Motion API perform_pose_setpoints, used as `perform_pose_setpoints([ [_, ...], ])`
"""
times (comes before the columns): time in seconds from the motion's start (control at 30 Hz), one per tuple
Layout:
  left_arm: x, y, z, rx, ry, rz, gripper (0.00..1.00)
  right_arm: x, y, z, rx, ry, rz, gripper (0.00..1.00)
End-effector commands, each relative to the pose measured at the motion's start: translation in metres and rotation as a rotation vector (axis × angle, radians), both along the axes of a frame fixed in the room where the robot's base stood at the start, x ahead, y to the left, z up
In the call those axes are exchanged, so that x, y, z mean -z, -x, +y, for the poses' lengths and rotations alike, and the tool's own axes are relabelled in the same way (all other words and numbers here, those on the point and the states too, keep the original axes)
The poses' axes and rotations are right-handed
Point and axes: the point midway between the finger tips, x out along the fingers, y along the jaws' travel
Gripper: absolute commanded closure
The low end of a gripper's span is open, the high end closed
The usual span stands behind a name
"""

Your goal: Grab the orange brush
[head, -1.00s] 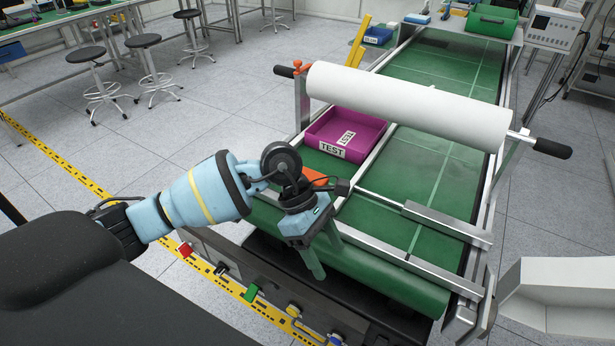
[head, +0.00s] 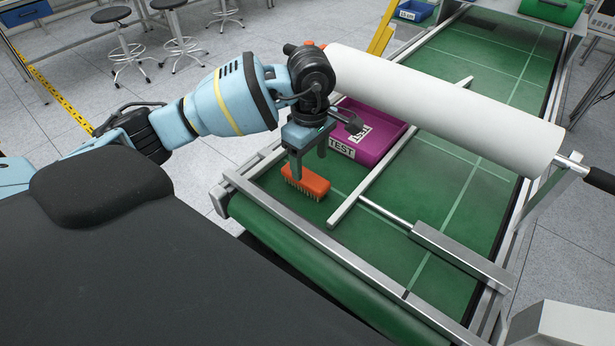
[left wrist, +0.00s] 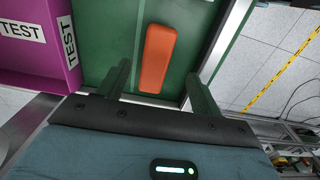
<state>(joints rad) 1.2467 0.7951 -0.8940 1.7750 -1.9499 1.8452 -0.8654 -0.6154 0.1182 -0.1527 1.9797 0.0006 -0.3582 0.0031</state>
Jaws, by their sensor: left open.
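The orange brush (head: 306,182) lies bristles down on the green conveyor belt, near the belt's near left corner. My left gripper (head: 308,166) is above the brush with its fingers pointing down, open and empty. In the left wrist view the brush (left wrist: 157,58) appears as a long orange block beyond the fingertips, roughly in line with the gap between the two fingers (left wrist: 160,82). It does not look held. My right gripper is in neither view.
A magenta bin (head: 372,142) labelled TEST stands on the belt just behind the brush. A white roll (head: 445,108) spans above the belt. A metal rail (head: 345,205) runs right of the brush. A metal frame edge (head: 262,200) borders the belt at the left.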

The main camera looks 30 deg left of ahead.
Motion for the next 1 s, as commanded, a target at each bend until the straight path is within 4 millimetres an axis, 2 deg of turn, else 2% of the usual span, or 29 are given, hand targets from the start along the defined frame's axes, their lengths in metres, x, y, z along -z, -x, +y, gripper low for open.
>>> perform_pose_setpoints([
  [0.13, 0.017, 0.000, 0.000, 0.000, 0.001, 0.003, 0.35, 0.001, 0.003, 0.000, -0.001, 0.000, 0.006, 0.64],
  [0.37, 0.024, 0.000, 0.000, 0.001, 0.001, 0.001, 0.35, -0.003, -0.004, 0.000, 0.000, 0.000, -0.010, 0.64],
  [0.7, 0.066, -0.003, 0.000, 0.000, 0.002, 0.001, 0.35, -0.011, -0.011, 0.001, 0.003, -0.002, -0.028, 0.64],
  [1.0, 0.073, -0.003, 0.000, 0.001, 0.002, 0.001, 0.35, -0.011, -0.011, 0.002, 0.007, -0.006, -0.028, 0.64],
])
